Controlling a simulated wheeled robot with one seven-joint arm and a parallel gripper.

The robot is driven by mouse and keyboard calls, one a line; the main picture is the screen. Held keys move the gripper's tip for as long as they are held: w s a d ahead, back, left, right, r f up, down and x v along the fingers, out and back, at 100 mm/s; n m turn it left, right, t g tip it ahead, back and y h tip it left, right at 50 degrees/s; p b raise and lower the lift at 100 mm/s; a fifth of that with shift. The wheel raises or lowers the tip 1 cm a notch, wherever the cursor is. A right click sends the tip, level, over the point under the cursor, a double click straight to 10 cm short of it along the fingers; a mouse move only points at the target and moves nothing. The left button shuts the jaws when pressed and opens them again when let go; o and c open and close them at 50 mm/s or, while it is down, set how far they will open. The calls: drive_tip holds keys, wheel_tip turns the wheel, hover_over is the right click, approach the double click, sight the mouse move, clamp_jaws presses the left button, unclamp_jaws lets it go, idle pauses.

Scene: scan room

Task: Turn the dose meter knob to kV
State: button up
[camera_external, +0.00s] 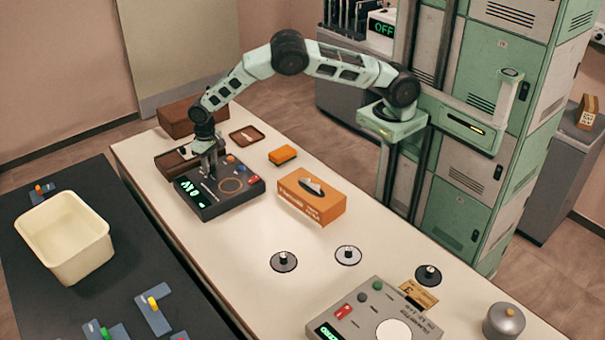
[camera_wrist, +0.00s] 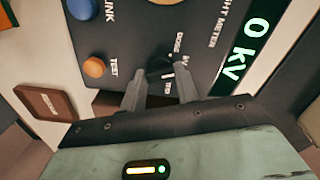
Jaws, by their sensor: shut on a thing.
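A dark meter box (camera_external: 222,207) lies on the white table, under my gripper (camera_external: 213,167). In the wrist view its panel (camera_wrist: 135,45) carries a partly cut-off label ending in "HT METER". Its green display (camera_wrist: 243,48) reads "0 kV"; the display also shows in the external view (camera_external: 190,190). A small dark knob (camera_wrist: 160,68) sits on the panel, with small labels around it that seem to include "DOSE" and "kV". My gripper (camera_wrist: 162,80) is shut on this knob, one finger on each side. The knob's pointer is hard to make out.
Blue and orange buttons (camera_wrist: 95,67) are beside the knob. An orange tissue box (camera_external: 312,197) and a small orange block (camera_external: 282,155) stand to the right. A second, grey meter (camera_external: 375,315) is at the front. Brown trays (camera_external: 246,135) lie behind.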

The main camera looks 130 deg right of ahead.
sight(210, 165)
idle(0.5)
drive_tip(key=o, duration=1)
drive_tip(key=shift+r, duration=0.1)
wheel_tip(210, 165, up, 17)
drive_tip(key=b, duration=0.3)
drive_tip(key=shift+r, duration=0.15)
